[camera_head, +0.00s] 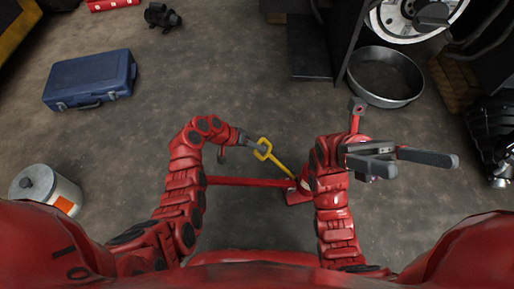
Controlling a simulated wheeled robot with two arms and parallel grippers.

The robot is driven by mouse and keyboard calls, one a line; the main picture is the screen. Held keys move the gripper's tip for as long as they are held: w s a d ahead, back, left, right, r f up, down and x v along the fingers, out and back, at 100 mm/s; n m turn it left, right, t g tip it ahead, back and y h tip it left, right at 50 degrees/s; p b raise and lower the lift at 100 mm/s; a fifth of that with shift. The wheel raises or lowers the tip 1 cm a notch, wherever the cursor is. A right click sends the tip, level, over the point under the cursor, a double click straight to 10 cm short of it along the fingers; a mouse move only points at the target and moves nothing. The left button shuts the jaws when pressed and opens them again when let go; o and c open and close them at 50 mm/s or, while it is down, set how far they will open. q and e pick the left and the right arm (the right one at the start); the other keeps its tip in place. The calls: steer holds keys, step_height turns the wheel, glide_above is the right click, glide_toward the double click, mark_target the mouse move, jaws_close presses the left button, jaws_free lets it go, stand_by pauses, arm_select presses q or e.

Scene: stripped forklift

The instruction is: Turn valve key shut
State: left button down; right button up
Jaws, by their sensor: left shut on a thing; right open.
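The yellow valve key (279,165) has a loop-shaped handle at its upper left. Its shaft slants down to the right toward a red fitting (295,194) on a red pipe near the floor. My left gripper (255,145) is shut on the loop handle. The lower end of the key is close to the fitting, but I cannot tell how it is seated. My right forearm hides part of the area just right of the fitting. My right gripper (425,162) is open and empty, well right of the key, with its fingers pointing right.
The red pipe (245,181) runs left from the fitting. A red post (356,117) stands behind my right wrist. A round metal pan (384,76) and dark machinery are at the upper right. A blue case (90,80) and metal can (45,190) are left. Floor between is clear.

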stand_by(0.3)
arm_select(q)
steer(key=c, duration=0.8)
jaws_free()
